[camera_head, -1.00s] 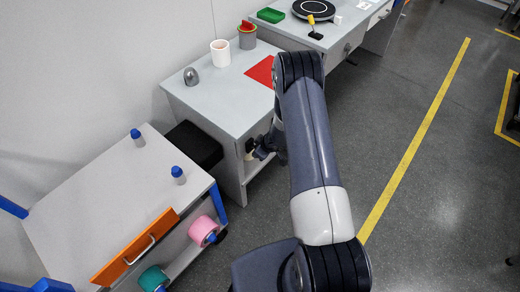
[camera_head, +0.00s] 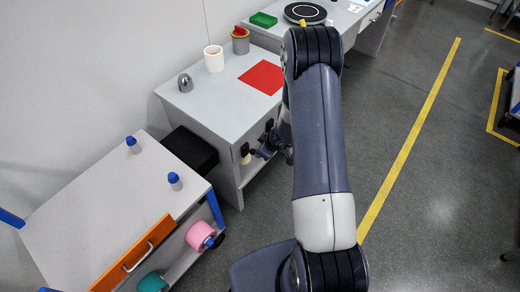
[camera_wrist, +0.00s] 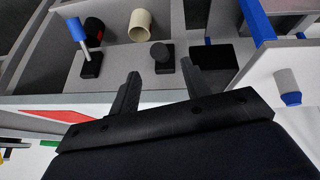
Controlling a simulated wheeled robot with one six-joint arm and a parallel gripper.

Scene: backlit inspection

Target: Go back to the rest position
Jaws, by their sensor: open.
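My gripper (camera_head: 262,150) is beside the front of the grey workbench (camera_head: 207,101), partly hidden by my arm in the head view. In the wrist view my gripper (camera_wrist: 160,75) shows two black fingers spread apart with nothing between them. Past the fingers lies an open shelf space holding a cream cylinder (camera_wrist: 140,25), a dark knob-like piece (camera_wrist: 162,55) and a blue-handled black item (camera_wrist: 78,30). Whether the fingers touch anything there cannot be told.
On the bench are a red mat (camera_head: 262,77), a white cup (camera_head: 214,59) and a grey dome (camera_head: 185,82). A trolley (camera_head: 90,205) with two blue-capped bottles stands at left. Open floor (camera_head: 400,215) lies to the right.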

